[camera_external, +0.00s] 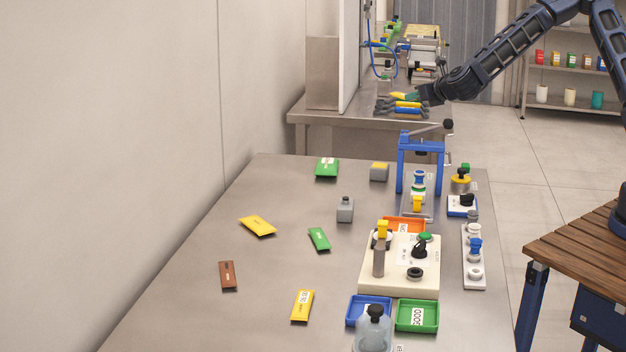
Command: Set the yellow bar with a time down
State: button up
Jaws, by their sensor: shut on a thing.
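My gripper (404,105) is at the far end of the scene, in the air over the metal table's back edge or the bench behind. It is shut on a small yellow bar (398,95), partly hidden by the fingers; any print on it is too small to read. Two other yellow bars lie on the metal table (200,300): one with dark print (257,226) at the left, one with a white label (303,305) at the front. I cannot read a time on either.
Green packets (319,239) and a brown bar (228,275) lie around the left half. A blue frame press (420,145), a cream machine (372,275), a blue tray (362,312) and a green tray (416,317) fill the right side. Bare metal lies between the bars.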

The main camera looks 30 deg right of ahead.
jog(key=s+a+r, duration=0.1)
jog(key=s+a, duration=0.2)
jog(key=a, duration=0.6)
jog(key=s+a+r, duration=0.1)
jog(key=s+a, duration=0.2)
jog(key=a, duration=0.6)
notch_tip(320, 180, up, 4)
send_over(366, 205)
notch_tip(366, 205, down, 25)
jog(key=shift+a+r, duration=0.1)
jog(key=shift+f, duration=0.65)
jog(key=o, duration=1)
jog(key=shift+c, duration=0.2)
